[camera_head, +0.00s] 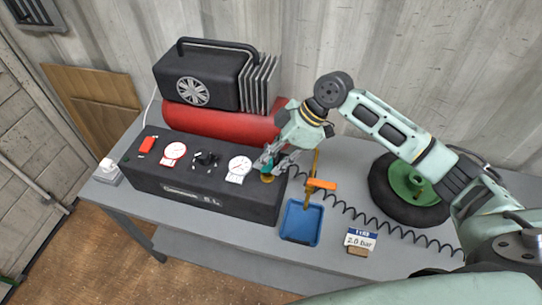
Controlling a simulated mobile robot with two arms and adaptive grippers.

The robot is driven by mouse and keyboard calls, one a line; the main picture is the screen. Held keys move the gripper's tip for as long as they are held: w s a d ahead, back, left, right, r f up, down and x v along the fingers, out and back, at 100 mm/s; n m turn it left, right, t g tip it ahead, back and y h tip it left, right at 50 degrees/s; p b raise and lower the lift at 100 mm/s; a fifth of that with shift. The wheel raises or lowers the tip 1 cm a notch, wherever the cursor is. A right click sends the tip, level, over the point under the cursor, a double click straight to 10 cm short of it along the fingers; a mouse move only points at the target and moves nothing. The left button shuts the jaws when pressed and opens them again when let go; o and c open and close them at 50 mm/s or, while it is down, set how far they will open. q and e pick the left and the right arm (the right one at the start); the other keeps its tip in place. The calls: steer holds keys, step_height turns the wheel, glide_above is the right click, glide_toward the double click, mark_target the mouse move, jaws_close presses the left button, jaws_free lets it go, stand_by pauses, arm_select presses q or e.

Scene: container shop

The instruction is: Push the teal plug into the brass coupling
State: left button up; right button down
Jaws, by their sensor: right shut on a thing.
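My right gripper (268,161) comes in from the right and is shut on the teal plug (267,169). It holds the plug over the right end of the black panel box (205,192). The brass coupling (267,179) shows on the box top, directly under the plug. The two look very close or touching; I cannot tell how far the plug is inside. The gripper fingers hide part of the plug. My left gripper is not in view.
A compressor with a red tank (215,120) stands behind the box. To the right are a blue tray (301,222), an orange-handled tool (320,184), a coiled black hose (395,232), a pressure card (360,240) and a green-hubbed wheel (408,190). The grey bench (256,244) is bare in front.

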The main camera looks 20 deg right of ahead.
steer(key=shift+f, duration=0.55)
steer(key=shift+s+f+b, duration=0.15)
steer(key=shift+b, duration=0.15)
steer(key=shift+s+f, duration=0.25)
steer(key=shift+f, duration=0.15)
steer(key=c, duration=1.8)
jaws_free()
steer(key=shift+f, duration=0.1)
steer(key=o, duration=0.4)
steer(key=shift+w, duration=0.4)
steer(key=shift+c, duration=0.2)
steer(key=shift+o, duration=0.2)
steer(key=shift+s+r, duration=0.1)
steer(key=shift+r, duration=0.1)
